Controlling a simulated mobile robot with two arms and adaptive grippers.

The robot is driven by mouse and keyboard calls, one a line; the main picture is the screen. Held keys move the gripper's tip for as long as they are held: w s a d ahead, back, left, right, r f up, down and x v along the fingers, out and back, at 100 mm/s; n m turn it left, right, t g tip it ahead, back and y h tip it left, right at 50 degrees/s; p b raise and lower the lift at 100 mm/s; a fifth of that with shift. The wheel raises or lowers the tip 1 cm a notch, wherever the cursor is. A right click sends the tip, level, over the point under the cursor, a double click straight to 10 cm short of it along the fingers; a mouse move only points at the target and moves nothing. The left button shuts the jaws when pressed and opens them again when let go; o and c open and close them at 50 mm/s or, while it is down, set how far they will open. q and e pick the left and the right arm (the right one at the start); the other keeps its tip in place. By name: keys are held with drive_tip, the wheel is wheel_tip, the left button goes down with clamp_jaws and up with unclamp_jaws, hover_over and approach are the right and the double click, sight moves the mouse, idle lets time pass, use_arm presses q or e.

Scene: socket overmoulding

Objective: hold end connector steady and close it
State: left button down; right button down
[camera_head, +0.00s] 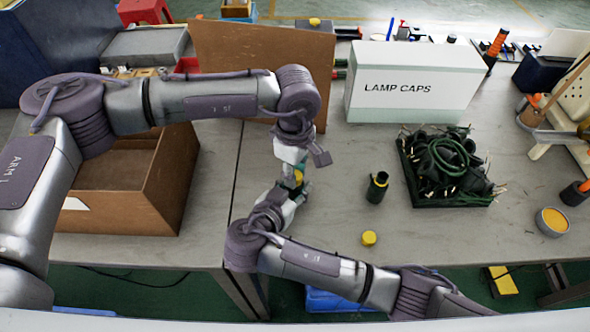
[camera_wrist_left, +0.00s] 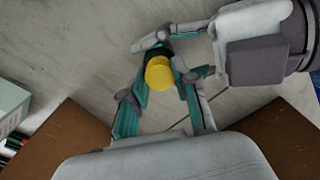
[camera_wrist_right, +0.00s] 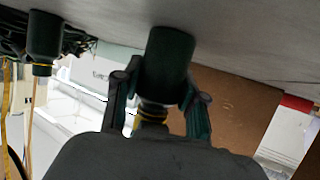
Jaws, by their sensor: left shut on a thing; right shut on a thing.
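The end connector is a dark green cylinder (camera_wrist_right: 167,65) with a yellow cap (camera_wrist_left: 159,73). It is held upright between my two grippers above the table, and its yellow part (camera_head: 298,177) shows small in the head view. My left gripper (camera_head: 297,170) comes down from above and is shut, its teal fingers either side of the yellow cap. My right gripper (camera_head: 294,191) comes in lower from the front and is shut on the green body. In the right wrist view its fingers (camera_wrist_right: 160,105) flank the cylinder. Fingers hide where cap and body meet.
Another green connector (camera_head: 377,190) stands on the table, with a loose yellow cap (camera_head: 369,238) in front. An open brown box (camera_head: 165,195) stands left.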

use_arm(q)
drive_tip(key=c, duration=0.9)
unclamp_jaws()
drive_tip(key=shift+r, duration=2.3)
drive_tip(key=shift+c, duration=0.2)
drive_tip(key=n, duration=0.3)
drive_tip(key=shift+d+r, duration=0.1)
drive_tip(key=shift+r, duration=0.3)
drive_tip(key=n, duration=0.2)
drive_tip(key=r+n, duration=0.1)
drive_tip(key=n, duration=0.1)
drive_tip(key=shift+n, duration=0.4)
drive_tip(key=n, duration=0.2)
drive_tip(key=r+n, duration=0.1)
drive_tip(key=shift+n, duration=0.4)
drive_tip(key=n, duration=0.3)
drive_tip(key=shift+r+n, duration=0.35)
drive_tip(key=shift+n, duration=0.05)
